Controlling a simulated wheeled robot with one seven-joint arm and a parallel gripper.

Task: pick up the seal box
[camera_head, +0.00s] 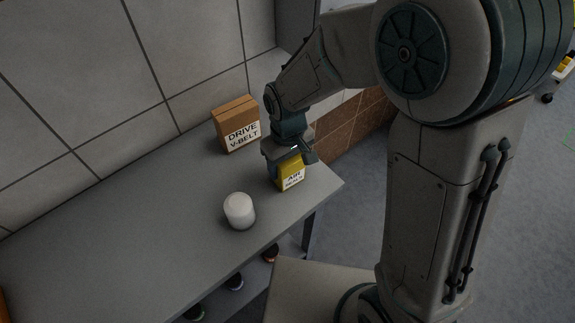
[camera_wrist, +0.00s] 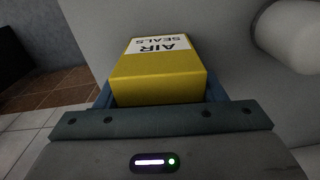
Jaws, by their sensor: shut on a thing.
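The seal box (camera_head: 290,175) is a small yellow box with a white label reading "AIR SEALS". It is at the right end of the grey table. My gripper (camera_head: 288,168) is above it, pointing down, with its fingers at the box's sides. In the wrist view the yellow box (camera_wrist: 160,75) sits between the two blue-grey fingers (camera_wrist: 160,95), which are shut on it. The box's underside is hidden, so I cannot tell whether it touches the table top.
A brown "DRIVE V-BELT" box (camera_head: 237,124) stands behind to the left, near the wall. A white cylinder (camera_head: 239,211) stands at the front left of the seal box and also shows in the wrist view (camera_wrist: 290,35). The grey table (camera_head: 120,235) is mostly clear at left.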

